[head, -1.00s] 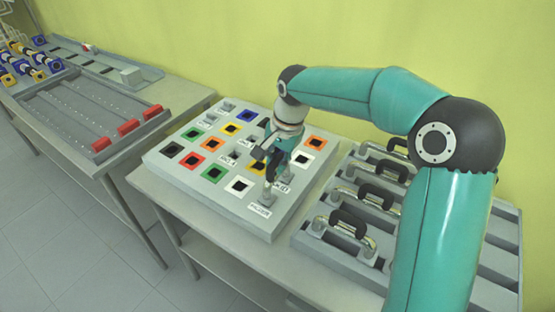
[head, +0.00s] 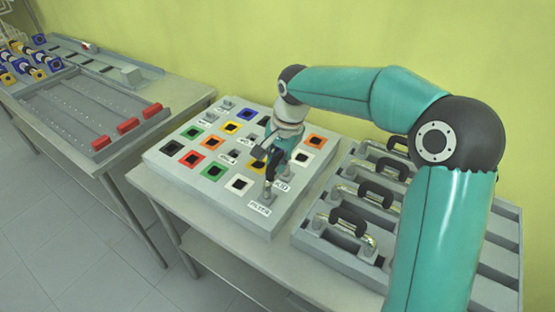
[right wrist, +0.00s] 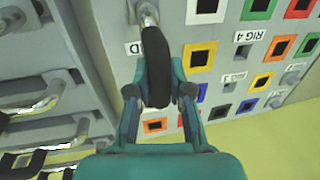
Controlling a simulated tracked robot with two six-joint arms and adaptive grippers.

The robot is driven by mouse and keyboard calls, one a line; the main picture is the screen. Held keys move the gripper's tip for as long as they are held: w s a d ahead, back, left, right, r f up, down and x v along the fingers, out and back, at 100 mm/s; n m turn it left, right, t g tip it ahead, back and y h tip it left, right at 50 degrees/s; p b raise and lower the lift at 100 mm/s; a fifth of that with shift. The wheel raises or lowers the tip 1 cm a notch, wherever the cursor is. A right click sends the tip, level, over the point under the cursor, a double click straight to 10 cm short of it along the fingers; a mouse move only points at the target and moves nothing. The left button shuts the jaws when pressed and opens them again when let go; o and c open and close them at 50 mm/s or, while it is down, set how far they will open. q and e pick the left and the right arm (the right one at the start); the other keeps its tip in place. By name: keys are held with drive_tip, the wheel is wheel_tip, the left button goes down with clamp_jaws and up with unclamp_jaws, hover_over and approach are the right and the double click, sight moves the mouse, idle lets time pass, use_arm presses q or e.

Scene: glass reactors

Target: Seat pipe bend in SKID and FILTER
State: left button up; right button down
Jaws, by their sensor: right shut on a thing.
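My right gripper (head: 270,163) is shut on the black grip of a pipe bend (head: 267,190) over the near corner of the grey socket panel (head: 222,212). In the right wrist view, the bend (right wrist: 156,55) stands between the fingers (right wrist: 160,92), with one metal end at the panel face. The FILTER label (head: 260,208) is just in front of the bend, and the SKID label (head: 282,187) is to its right. The gripper hides part of the bend, and I cannot tell how deep its ends sit. My left gripper is out of view.
More pipe bends with black grips (head: 352,221) lie in the grey rack (head: 310,243) at the right. Coloured square sockets cover the panel. Another table at the left holds a grey tray (head: 75,104) with red blocks (head: 129,125). A green wall stands behind.

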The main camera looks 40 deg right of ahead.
drive_tip(key=shift+f, duration=0.15)
drive_tip(key=c, duration=1)
unclamp_jaws()
drive_tip(key=shift+r+p, duration=3.85)
drive_tip(key=shift+r, duration=0.7)
drive_tip(key=shift+s, duration=0.1)
